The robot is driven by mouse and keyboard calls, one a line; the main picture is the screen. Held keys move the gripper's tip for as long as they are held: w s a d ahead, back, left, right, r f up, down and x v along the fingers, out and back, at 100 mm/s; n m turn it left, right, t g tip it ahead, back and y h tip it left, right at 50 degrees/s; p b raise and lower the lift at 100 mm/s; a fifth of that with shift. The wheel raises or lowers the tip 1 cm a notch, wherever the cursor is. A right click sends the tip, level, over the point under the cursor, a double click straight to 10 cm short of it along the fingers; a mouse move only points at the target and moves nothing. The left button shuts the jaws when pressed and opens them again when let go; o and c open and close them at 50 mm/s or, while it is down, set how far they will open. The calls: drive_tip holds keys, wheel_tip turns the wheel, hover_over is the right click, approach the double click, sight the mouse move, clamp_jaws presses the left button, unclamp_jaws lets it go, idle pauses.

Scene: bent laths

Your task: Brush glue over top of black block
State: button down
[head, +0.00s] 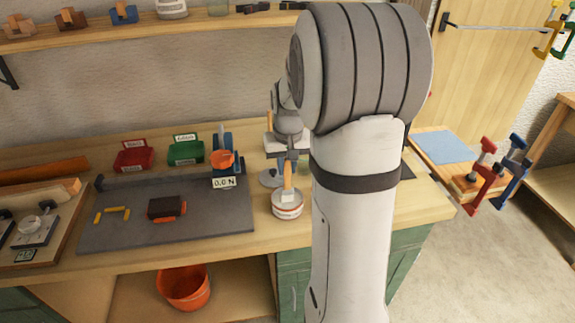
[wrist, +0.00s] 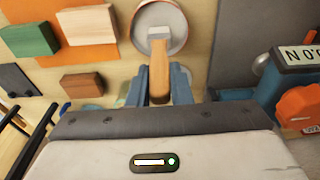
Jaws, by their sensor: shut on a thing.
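My gripper (wrist: 158,95) is shut on the wooden handle of a brush (wrist: 159,68). The brush (head: 288,180) is upright in the head view, its ferrule at the mouth of a round white pot with a red-brown band (head: 287,208). The wrist view shows the pot (wrist: 176,20) just beyond the fingers; whether the bristles touch glue is hidden. A dark block with orange parts (head: 163,207) lies on the grey mat (head: 220,215), left of the pot; it is the likeliest black block, though its colour looks brownish. I see no clear glue on its top.
Red (head: 133,155) and green (head: 185,150) bins stand behind the mat. In the wrist view, green (wrist: 30,38) and brown (wrist: 82,85) blocks lie left of the pot.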

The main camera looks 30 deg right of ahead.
drive_tip(key=shift+r+p, duration=2.45)
drive_tip(key=shift+r, duration=1.1)
drive_tip(key=shift+f, duration=0.1)
